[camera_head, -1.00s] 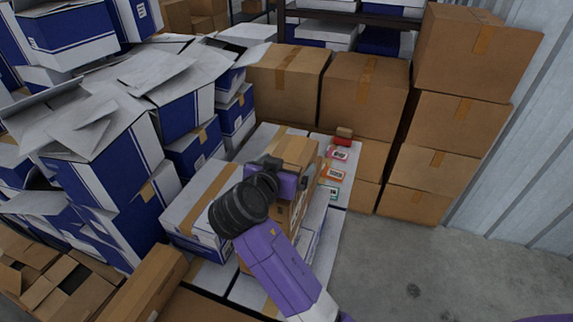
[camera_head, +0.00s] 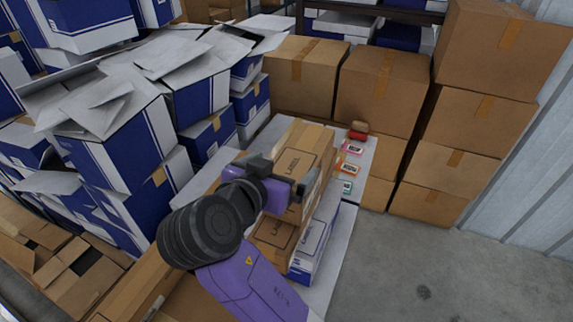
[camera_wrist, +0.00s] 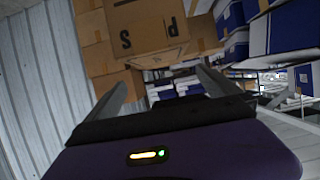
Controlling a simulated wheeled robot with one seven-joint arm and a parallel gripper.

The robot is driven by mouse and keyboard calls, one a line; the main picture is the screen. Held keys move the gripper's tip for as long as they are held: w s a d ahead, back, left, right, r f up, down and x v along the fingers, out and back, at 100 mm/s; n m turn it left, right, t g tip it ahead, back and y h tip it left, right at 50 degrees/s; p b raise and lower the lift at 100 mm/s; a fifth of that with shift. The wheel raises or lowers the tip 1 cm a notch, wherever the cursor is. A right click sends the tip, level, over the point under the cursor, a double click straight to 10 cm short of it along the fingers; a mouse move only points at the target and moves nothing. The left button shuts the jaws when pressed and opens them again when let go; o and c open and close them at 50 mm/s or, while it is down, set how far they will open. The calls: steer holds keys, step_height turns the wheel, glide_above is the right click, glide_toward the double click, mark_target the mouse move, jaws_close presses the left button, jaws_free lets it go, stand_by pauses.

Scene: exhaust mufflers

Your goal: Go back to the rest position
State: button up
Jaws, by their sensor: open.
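My gripper (camera_wrist: 165,92) is open, with its two fingers spread and nothing between them in the wrist view. In the head view my purple and black arm reaches up from the bottom, and my gripper (camera_head: 296,188) is in front of a stack of labelled brown cartons (camera_head: 298,150). The arm hides part of that stack. In the wrist view a brown box with dark letters (camera_wrist: 135,32) shows beyond the fingers. I cannot tell whether the gripper touches the cartons.
Blue and white boxes (camera_head: 120,140) are piled at the left. Large brown boxes (camera_head: 375,90) stand at the back and right. Several small coloured items (camera_head: 350,168) lie on a white surface (camera_head: 345,220) beside the cartons. Bare floor (camera_head: 450,270) is free at the lower right.

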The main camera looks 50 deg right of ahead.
stand_by(0.6)
steer(key=w+a+r+n+t+y, duration=0.2)
steer(key=w+a+r+n+t, duration=0.25)
steer(key=w+n+t, duration=0.35)
steer(key=s+a+f+n+t+y, duration=0.5)
steer(key=a+f+n+y, duration=0.3)
steer(key=a+y, duration=0.1)
steer(key=s+f+g, duration=0.1)
steer(key=s+f, duration=0.1)
steer(key=s, duration=0.8)
steer(key=s+d+f+m+g+y, duration=0.1)
steer(key=s+f, duration=0.2)
steer(key=s, duration=0.7)
steer(key=s+f+m, duration=0.1)
steer(key=s+f, duration=0.2)
steer(key=s, duration=0.8)
steer(key=shift+d+g+y, duration=0.2)
steer(key=shift+g+y, duration=0.1)
steer(key=shift+g, duration=0.1)
